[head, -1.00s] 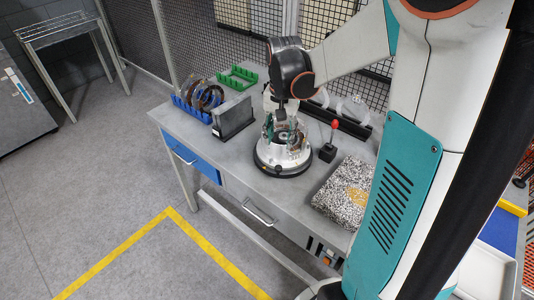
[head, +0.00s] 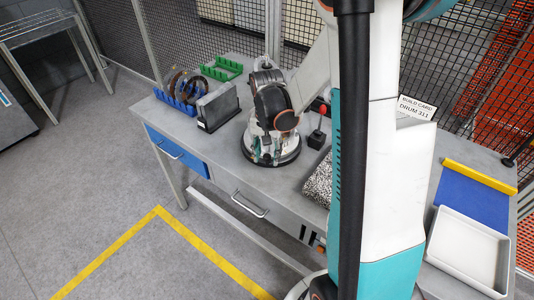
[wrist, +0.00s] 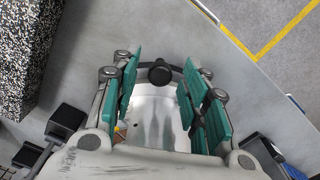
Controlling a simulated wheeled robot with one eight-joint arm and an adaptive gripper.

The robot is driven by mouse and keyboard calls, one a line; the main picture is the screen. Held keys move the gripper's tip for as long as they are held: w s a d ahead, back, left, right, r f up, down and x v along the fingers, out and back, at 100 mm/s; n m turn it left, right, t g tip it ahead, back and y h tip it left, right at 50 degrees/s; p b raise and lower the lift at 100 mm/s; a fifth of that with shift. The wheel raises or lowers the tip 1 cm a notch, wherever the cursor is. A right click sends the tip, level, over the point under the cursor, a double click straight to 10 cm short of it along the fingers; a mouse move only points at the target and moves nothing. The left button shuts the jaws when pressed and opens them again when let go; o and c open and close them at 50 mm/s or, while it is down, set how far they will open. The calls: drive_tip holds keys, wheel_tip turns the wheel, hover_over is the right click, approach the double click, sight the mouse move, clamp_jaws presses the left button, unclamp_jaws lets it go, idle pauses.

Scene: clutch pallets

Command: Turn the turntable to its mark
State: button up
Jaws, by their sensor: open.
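The turntable (head: 272,161) stands on the grey bench, with a dark round base and a silver body. In the head view my arm hides much of its top. The wrist view shows its shiny silver surface (wrist: 155,112) and dark rim below my gripper. My gripper (wrist: 161,84) is open, its teal finger pads apart over the turntable. A black round knob (wrist: 159,73) at the rim shows between the fingertips; I cannot tell whether either finger touches it. I cannot make out the mark.
A dark grey upright block (head: 218,106) and blue rack (head: 173,102) stand left of the turntable. A red-topped lever (head: 317,137) is close on its right, with a speckled block (head: 319,181) in front. A white tray (head: 467,250) lies far right.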

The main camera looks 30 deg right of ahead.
clamp_jaws()
